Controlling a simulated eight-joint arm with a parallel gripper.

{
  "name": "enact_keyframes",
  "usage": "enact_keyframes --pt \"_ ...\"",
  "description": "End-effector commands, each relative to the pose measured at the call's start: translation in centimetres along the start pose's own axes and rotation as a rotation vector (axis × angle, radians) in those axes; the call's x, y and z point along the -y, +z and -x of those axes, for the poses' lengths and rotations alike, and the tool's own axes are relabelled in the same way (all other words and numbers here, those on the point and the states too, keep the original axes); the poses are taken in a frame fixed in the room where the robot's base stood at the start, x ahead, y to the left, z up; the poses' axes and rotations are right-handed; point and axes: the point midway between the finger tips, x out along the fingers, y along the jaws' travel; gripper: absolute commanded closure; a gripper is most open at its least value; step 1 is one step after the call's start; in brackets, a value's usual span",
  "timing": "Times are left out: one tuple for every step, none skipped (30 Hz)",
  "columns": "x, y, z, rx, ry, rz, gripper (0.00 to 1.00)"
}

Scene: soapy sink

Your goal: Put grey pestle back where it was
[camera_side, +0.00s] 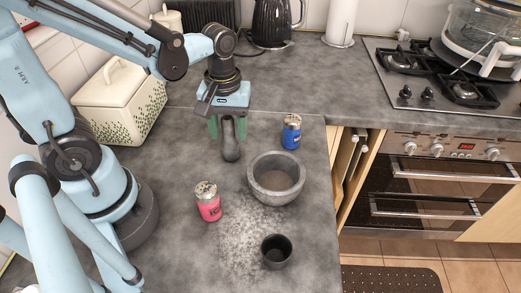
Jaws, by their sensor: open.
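The grey pestle (230,149) stands roughly upright on the grey counter, its thicker end down. My gripper (228,127) points down over it, with its green-padded fingers apart on either side of the pestle's upper part. The gripper is open; whether a finger touches the pestle cannot be told. A grey stone mortar (276,196) stands to the right and nearer the camera, and looks empty.
A blue can (291,132) stands right of the pestle, and a pink can (208,202) stands nearer the camera. A small dark cup (276,251) sits at the front beside pale speckles. A cream bread bin (120,100) is at left. The counter's edge is right of the mortar.

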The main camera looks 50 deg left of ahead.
Motion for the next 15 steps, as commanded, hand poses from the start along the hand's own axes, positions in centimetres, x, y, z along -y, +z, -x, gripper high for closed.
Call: enact_keyframes --pt "0.0 0.0 0.3 0.0 0.0 0.0 0.46" --pt "0.0 0.0 0.5 0.0 0.0 0.0 0.46" --pt "0.0 0.0 0.8 0.0 0.0 0.0 0.46" --pt "0.0 0.0 1.1 0.0 0.0 0.0 0.46" --pt "0.0 0.0 1.4 0.0 0.0 0.0 0.46" --pt "0.0 0.0 1.9 0.0 0.0 0.0 0.46" --pt "0.0 0.0 2.2 0.0 0.0 0.0 0.46" --pt "0.0 0.0 2.6 0.0 0.0 0.0 0.46" --pt "0.0 0.0 3.1 0.0 0.0 0.0 0.46" --pt "0.0 0.0 3.5 0.0 0.0 0.0 0.46" --pt "0.0 0.0 3.9 0.0 0.0 0.0 0.46" --pt "0.0 0.0 4.4 0.0 0.0 0.0 0.46" --pt "0.0 0.0 4.8 0.0 0.0 0.0 0.46" --pt "0.0 0.0 5.2 0.001 0.0 0.0 0.46" --pt "0.0 0.0 5.8 0.001 0.0 0.0 0.46"
